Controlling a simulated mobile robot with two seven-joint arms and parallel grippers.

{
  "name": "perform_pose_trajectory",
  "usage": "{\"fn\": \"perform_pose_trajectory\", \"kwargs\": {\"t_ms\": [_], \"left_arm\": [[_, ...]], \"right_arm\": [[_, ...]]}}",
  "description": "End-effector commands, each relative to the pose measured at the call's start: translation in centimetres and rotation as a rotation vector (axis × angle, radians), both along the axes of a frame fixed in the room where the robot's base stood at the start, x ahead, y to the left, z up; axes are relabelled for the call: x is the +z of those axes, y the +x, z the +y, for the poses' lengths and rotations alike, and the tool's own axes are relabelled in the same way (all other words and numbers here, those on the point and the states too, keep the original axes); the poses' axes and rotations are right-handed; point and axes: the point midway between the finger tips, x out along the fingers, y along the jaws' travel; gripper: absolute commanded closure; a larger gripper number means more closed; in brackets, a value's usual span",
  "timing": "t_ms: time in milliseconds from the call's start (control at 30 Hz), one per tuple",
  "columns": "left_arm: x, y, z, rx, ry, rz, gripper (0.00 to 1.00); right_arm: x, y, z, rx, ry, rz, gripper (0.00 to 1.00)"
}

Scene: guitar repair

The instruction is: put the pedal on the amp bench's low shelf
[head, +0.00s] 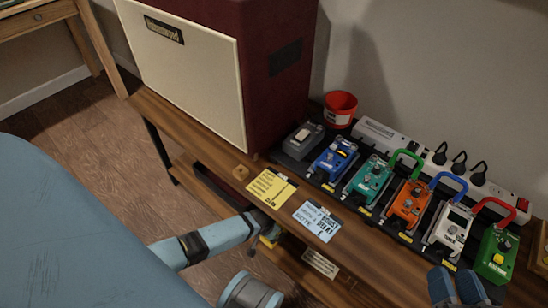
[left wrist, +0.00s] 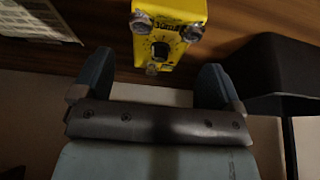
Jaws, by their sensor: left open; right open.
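A yellow pedal (left wrist: 172,42) with silver knobs is on a wooden surface, just beyond my open left gripper (left wrist: 154,68) in the left wrist view. The fingers are apart with nothing held between them. In the head view a small yellow part of it (head: 270,240) shows at the end of my left arm, by the low shelf (head: 290,262) of the amp bench (head: 330,252). The bench top's front edge hides most of the left gripper and pedal there. My right gripper (head: 457,286) is open and empty at the bottom right.
A big amp (head: 200,75) stands on the bench top. Right of it is a row of pedals, including a blue one (head: 333,158) and an orange one (head: 408,203).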

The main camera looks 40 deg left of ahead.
Motion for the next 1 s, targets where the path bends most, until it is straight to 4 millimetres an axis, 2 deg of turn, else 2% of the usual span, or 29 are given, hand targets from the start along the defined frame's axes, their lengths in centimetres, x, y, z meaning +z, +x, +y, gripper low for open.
{"fn": "perform_pose_trajectory", "kwargs": {"t_ms": [33, 100, 300, 500, 1000], "left_arm": [[1.8, -0.5, 0.1, -0.001, 0.0, 0.0, 0.09], [3.1, -1.1, 0.1, -0.001, 0.0, 0.0, 0.09], [5.6, -2.2, 0.2, 0.001, 0.0, -0.001, 0.09], [6.3, -2.6, 0.3, 0.001, 0.0, 0.0, 0.09], [6.2, -2.6, 0.2, 0.0, 0.0, 0.0, 0.09]], "right_arm": [[1.3, -0.2, 0.1, -0.004, 0.018, 0.012, 0.57], [2.5, -0.1, -0.1, -0.019, 0.038, -0.031, 0.57], [4.8, 0.0, -0.3, -0.044, 0.075, -0.108, 0.57], [5.4, -0.1, -0.4, -0.051, 0.088, -0.134, 0.57], [5.4, 0.0, -0.4, -0.051, 0.087, -0.136, 0.57]]}}
